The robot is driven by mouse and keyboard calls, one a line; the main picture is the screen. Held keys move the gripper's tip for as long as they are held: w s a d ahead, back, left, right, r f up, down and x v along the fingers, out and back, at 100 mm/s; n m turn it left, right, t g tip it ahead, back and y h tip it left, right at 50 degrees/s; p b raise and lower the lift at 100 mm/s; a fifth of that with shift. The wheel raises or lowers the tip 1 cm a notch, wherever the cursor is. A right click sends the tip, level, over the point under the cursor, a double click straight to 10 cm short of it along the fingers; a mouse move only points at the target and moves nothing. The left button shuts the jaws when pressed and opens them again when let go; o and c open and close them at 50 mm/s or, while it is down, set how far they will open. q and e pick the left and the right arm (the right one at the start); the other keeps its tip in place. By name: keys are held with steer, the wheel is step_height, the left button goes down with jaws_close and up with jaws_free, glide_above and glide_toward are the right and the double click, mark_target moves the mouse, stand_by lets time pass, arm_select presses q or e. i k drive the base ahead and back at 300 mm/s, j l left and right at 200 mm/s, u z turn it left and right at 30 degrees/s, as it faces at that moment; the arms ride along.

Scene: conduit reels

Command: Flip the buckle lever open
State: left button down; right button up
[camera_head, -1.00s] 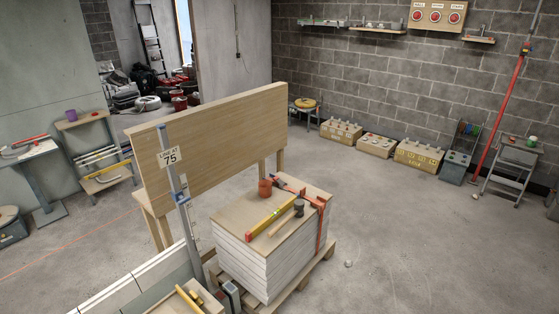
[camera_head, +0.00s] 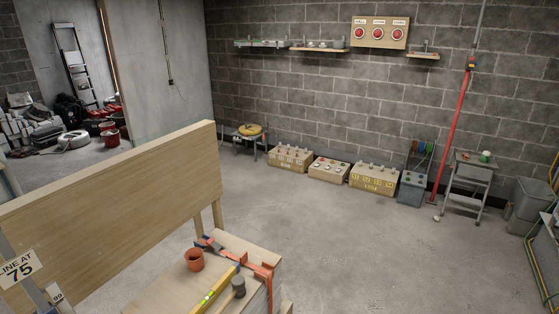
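An orange strap (camera_head: 262,268) runs over the top of a board-topped stack (camera_head: 150,296) near the bottom of the view and hangs down its right side. A darker piece (camera_head: 207,243) sits at the strap's far left end; it is too small to tell whether it is the buckle or how a lever on it stands. A terracotta pot (camera_head: 194,259), a yellow level (camera_head: 214,292) and a dark-headed mallet (camera_head: 237,288) lie or stand on the stack beside the strap. Neither of my grippers is in view.
A tall wooden panel (camera_head: 110,205) stands behind and left of the stack. Wooden boxes (camera_head: 329,169) line the back wall, with a step stool (camera_head: 468,183) to the right. The concrete floor (camera_head: 350,250) right of the stack is clear.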

mark_target(211, 242)
steer(key=i+l, duration=0.1)
steer(key=i, duration=2.3)
steer(key=i+u, duration=0.4)
steer(key=i+l+u, duration=0.25)
steer(key=i+u, duration=0.2)
steer(key=i+l+u, duration=0.7)
steer(key=u, duration=0.15)
steer(key=i+l+u, duration=0.25)
steer(key=l+u, duration=0.15)
steer(key=l, duration=0.25)
steer(key=i+l+u, duration=0.15)
steer(key=l+u, duration=0.25)
steer(key=l, duration=0.2)
steer(key=l+u, duration=0.45)
steer(key=l, duration=0.2)
